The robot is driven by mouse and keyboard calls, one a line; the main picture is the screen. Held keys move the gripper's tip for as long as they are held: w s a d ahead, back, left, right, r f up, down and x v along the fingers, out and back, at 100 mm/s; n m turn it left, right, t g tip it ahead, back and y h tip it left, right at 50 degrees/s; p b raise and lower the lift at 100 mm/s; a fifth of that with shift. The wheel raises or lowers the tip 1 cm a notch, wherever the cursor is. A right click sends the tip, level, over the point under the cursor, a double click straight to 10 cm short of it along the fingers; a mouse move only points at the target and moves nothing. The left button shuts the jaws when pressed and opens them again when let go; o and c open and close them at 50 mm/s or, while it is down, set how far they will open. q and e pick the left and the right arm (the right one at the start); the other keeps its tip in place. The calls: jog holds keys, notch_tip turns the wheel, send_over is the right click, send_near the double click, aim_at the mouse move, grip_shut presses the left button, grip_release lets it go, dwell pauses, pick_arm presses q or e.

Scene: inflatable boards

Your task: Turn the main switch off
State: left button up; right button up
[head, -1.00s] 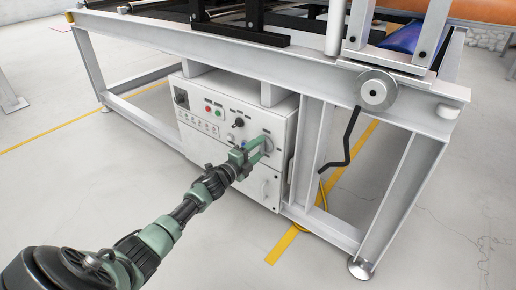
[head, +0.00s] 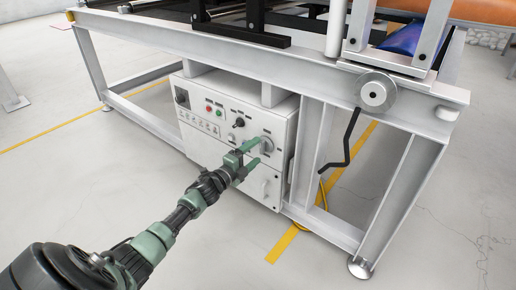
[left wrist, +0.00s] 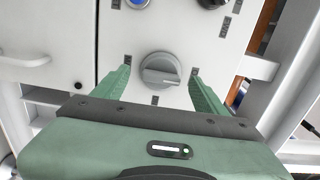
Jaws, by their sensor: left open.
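The main switch is a round grey rotary knob (left wrist: 161,70) on the white control box (head: 220,160). In the left wrist view it sits between my left gripper's two green fingers, a little beyond their tips, with a gap on both sides. Its raised grip bar lies roughly crosswise in that view. In the head view the knob (head: 267,144) is partly hidden by a finger. My left gripper (head: 258,152) is open and empty, its fingers pointing at the knob. My right gripper is not in view.
The grey steel frame (head: 185,35) overhangs the box. A black crank (head: 347,145) hangs to the right. The floor in front is clear.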

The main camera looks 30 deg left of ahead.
pick_arm(q)
jog(key=s+p, duration=0.1)
jog(key=s, duration=0.4)
jog(key=shift+s+a, duration=0.1)
jog(key=shift+a, duration=0.05)
